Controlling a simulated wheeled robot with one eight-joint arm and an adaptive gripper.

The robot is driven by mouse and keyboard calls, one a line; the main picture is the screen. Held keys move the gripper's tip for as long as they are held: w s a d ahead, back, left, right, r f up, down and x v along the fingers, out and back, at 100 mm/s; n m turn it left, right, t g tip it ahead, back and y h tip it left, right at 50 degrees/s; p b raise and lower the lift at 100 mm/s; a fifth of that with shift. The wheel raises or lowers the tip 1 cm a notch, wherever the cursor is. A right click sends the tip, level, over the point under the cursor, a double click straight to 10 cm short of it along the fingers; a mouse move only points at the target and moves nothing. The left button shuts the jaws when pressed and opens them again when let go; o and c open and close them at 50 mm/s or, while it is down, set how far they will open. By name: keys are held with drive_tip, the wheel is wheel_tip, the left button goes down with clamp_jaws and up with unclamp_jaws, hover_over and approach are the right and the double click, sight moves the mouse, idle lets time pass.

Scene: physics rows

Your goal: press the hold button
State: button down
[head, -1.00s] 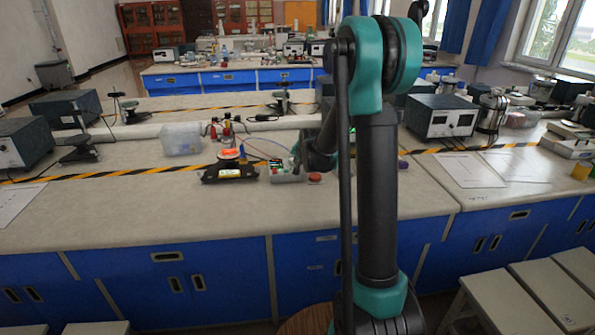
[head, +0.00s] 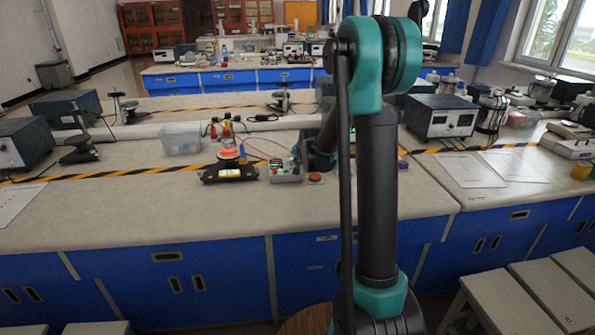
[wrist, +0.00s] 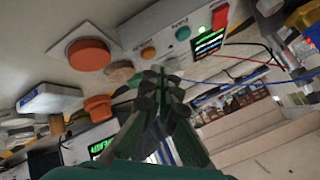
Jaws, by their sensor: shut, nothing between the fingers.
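The grey control box (head: 285,172) stands on the bench, left of my arm in the head view. In the wrist view the box (wrist: 160,30) shows a lit screen (wrist: 208,42), a red switch (wrist: 220,17), a teal button (wrist: 183,33) and an orange button (wrist: 148,53). Their labels are too small to read, so I cannot tell which is hold. A separate large orange-red button (wrist: 89,55) sits on a pale plate beside the box, also in the head view (head: 315,177). My gripper (wrist: 160,78) is shut and empty, its tips appearing just below the orange button; contact cannot be told.
A black device with a yellow display (head: 229,172) stands left of the box, with red and blue cables behind it. A clear plastic bin (head: 181,138) is farther left. A power supply (head: 440,116) stands right. The bench front is clear.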

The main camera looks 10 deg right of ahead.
drive_tip(key=shift+f, duration=0.15)
drive_tip(key=shift+f, duration=0.3)
drive_tip(key=shift+f, duration=0.35)
idle(0.8)
drive_tip(key=shift+r, duration=0.8)
drive_tip(key=shift+r, duration=0.15)
drive_tip(key=shift+r, duration=2.35)
drive_tip(key=shift+s, duration=0.1)
